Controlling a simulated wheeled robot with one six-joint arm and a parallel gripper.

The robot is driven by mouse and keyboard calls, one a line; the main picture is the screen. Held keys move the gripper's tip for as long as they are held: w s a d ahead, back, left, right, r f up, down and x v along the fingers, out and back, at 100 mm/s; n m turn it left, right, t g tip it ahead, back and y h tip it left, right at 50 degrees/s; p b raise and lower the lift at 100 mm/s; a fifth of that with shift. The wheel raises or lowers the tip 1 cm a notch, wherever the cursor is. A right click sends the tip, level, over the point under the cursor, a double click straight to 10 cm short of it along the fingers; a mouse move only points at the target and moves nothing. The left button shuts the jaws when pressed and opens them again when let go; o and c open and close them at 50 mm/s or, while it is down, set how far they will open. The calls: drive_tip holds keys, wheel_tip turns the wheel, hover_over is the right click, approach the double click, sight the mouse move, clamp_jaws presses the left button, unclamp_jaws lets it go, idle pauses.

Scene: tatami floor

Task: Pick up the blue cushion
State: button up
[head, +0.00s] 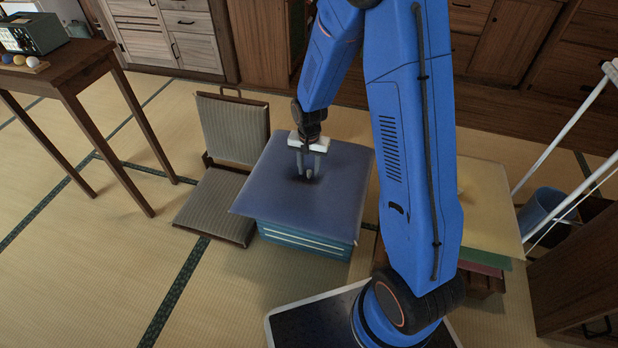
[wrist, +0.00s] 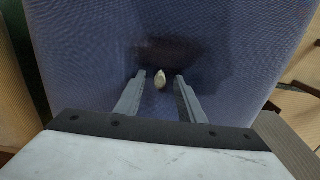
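The blue cushion (head: 265,197) lies flat on top of a teal box (head: 305,243) with pale stripes, left of my arm in the head view. It fills most of the wrist view (wrist: 80,50). My gripper (head: 308,176) points down over the middle of the cushion, with its two fingers apart. In the wrist view my gripper (wrist: 160,77) is open, and a small pale rounded thing (wrist: 160,79) shows between the fingertips against the cushion. A dark shadow lies just beyond it. I cannot tell whether the fingertips touch the cushion.
A grey striped floor chair (head: 212,203) stands left of the box. A wooden table (head: 62,75) is at the far left. A yellow cushion (head: 487,200) lies at the right, partly behind my arm. A blue bin (head: 541,209) and white rack (head: 570,130) stand further right. Tatami is clear at the lower left.

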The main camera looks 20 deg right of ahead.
clamp_jaws()
drive_tip(key=shift+r, duration=0.2)
